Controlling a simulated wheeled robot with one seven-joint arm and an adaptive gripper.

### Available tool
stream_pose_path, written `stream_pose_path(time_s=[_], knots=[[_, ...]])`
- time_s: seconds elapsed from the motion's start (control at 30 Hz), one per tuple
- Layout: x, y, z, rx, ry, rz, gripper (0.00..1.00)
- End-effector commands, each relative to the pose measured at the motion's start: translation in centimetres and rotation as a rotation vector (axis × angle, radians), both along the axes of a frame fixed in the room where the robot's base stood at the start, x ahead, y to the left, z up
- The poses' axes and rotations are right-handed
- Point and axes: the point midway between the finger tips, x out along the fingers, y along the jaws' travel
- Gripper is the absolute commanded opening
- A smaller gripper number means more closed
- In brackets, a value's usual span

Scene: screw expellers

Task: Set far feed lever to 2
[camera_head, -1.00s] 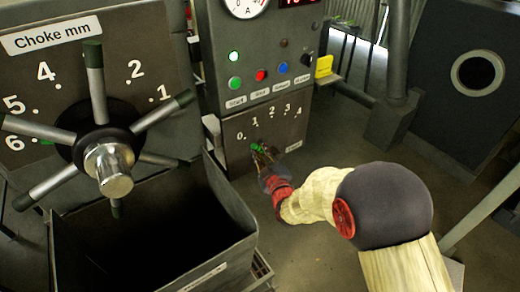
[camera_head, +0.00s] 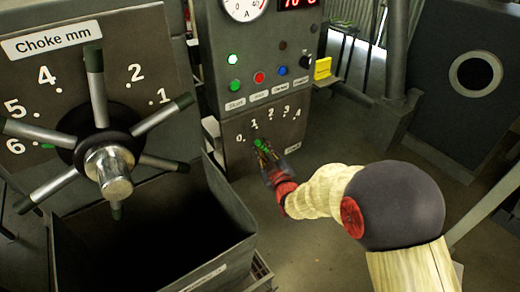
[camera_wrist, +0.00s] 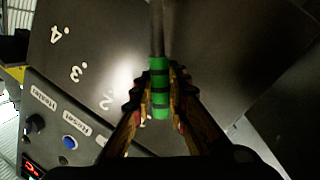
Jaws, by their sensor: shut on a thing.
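The feed lever (camera_head: 260,144) has a green grip with dark bands. It stands at a panel (camera_head: 236,160) with a scale from 0 to 4, below the row of buttons. In the head view its grip is below the 1 and 2 marks; the exact setting cannot be told. In the wrist view the lever (camera_wrist: 159,88) lies between the two fingers, its dark rod running up out of view. My gripper (camera_head: 265,154) is shut on the green grip, and it also shows in the wrist view (camera_wrist: 160,98). The fingers partly hide the grip's sides.
A choke handwheel (camera_head: 107,157) with several spokes stands at the left, above an open dark bin (camera_head: 228,215). Buttons (camera_head: 259,78) and a gauge (camera_head: 243,6) are above the lever scale. Floor is free right of the panel.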

Motion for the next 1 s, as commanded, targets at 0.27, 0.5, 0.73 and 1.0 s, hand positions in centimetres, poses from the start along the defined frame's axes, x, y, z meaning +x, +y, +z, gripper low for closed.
stream_pose_path(time_s=[0.27,0.5,0.73,1.0], knots=[[1.3,-2.1,1.4,0.19,0.129,-0.003,0.0],[2.5,-3.7,2.0,0.342,0.231,-0.003,0.0],[3.2,-4.7,2.1,0.442,0.301,-0.003,0.0],[3.5,-5.3,2.0,0.495,0.334,-0.002,0.0]])
